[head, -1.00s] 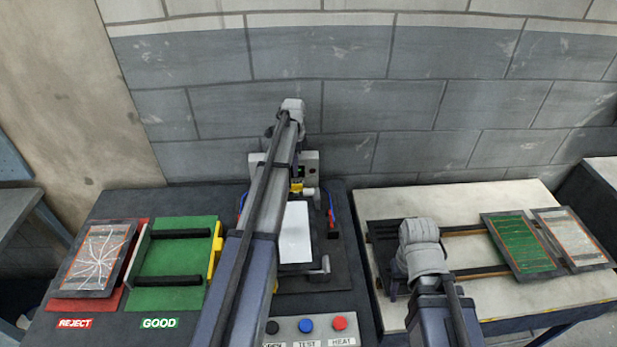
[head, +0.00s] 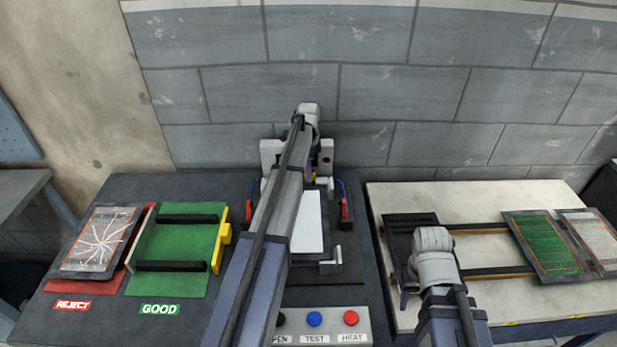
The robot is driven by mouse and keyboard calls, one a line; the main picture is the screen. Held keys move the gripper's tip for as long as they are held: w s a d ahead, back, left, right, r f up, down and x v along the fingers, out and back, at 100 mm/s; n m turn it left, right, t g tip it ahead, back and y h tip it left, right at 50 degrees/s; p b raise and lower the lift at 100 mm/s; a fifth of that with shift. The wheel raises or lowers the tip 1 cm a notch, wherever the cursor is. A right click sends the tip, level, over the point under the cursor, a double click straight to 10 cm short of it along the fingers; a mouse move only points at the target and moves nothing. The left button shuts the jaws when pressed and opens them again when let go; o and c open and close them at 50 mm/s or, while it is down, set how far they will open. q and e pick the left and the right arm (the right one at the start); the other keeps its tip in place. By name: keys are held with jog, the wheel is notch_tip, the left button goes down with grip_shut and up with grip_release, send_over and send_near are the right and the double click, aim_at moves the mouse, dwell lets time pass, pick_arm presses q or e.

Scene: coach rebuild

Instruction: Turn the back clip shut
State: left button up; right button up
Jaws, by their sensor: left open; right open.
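The back clip (head: 325,183) is a small light grey piece at the back right of the dark test fixture, just behind the white panel (head: 309,225). My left arm reaches across the fixture, and its gripper (head: 311,172) is low at the back, close to the clip. The arm hides most of that gripper, and I cannot tell if it touches the clip. A similar grey front clip (head: 333,262) stands at the panel's front right corner. My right gripper (head: 406,283) is over the left part of the pale table, mostly hidden by its wrist, with nothing seen in it.
A button box (head: 325,325) sits in front of the fixture. Red-handled clamps with blue wires (head: 346,207) flank it. The green GOOD rack (head: 180,285) is empty; a cracked panel (head: 100,240) lies on the red REJECT spot. Two panels (head: 540,243) lie on the right table (head: 400,195).

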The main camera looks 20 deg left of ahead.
pick_arm(q)
jog(key=shift+f, duration=0.15)
jog(key=shift+c, duration=0.3)
grip_shut()
